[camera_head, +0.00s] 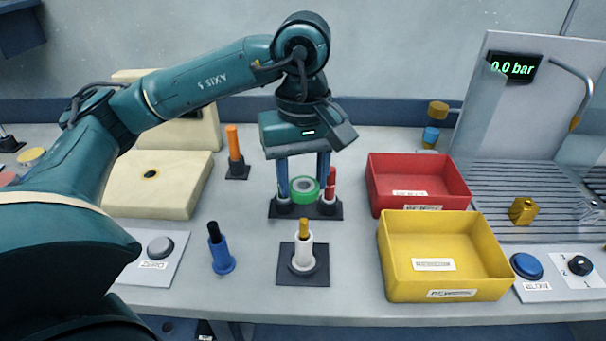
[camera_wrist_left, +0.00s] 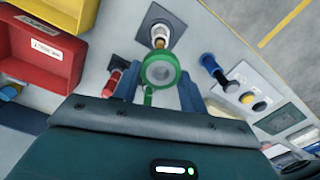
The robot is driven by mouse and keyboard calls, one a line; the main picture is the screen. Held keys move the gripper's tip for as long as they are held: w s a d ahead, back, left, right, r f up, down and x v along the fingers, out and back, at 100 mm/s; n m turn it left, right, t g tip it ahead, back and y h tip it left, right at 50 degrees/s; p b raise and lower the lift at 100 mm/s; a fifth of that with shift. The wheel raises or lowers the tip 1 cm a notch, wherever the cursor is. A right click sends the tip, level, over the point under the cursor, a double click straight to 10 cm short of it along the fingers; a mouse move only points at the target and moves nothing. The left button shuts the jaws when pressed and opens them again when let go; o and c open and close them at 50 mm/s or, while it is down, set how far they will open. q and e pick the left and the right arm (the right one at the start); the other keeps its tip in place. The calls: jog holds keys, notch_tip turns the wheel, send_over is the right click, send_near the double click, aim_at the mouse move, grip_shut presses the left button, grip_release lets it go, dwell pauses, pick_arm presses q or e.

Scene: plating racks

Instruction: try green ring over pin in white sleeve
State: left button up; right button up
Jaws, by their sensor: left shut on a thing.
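My left gripper (camera_head: 304,185) is shut on the green ring (camera_head: 296,197), with a finger on each side of it. The ring is above a dark base plate (camera_head: 306,213) at the middle of the table. In the left wrist view the ring (camera_wrist_left: 148,72) shows a pale grey centre, with a green piece below it. The white sleeve (camera_head: 302,262) stands upright on a dark square plate, with an orange-yellow pin (camera_head: 304,228) rising from it. It is nearer the front edge than the ring and apart from it; it also shows in the left wrist view (camera_wrist_left: 159,42). My right gripper is not in view.
A red pin (camera_head: 331,178) stands right beside the gripper. A blue sleeve with black pin (camera_head: 221,259) stands left of the white sleeve, and an orange pin (camera_head: 234,143) behind left. Yellow (camera_head: 446,294) and red (camera_head: 420,210) bins stand at right. Bare table surrounds the white sleeve's plate.

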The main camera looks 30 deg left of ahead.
aim_at(303, 219)
pick_arm(q)
notch_tip(303, 219, down, 2)
jog(key=shift+f+b, duration=0.2)
jog(key=shift+b, duration=0.65)
notch_tip(303, 219, down, 3)
jog(key=b, duration=0.2)
jog(key=shift+r+b, duration=0.2)
jog(key=shift+b, duration=0.1)
jog(key=shift+f, duration=0.2)
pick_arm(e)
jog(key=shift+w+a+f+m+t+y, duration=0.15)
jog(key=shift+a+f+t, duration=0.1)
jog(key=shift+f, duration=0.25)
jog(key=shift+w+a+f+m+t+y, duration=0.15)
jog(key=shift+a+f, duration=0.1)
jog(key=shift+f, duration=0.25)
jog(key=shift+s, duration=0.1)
pick_arm(q)
jog(key=shift+f+b, duration=0.3)
jog(key=shift+b, duration=0.25)
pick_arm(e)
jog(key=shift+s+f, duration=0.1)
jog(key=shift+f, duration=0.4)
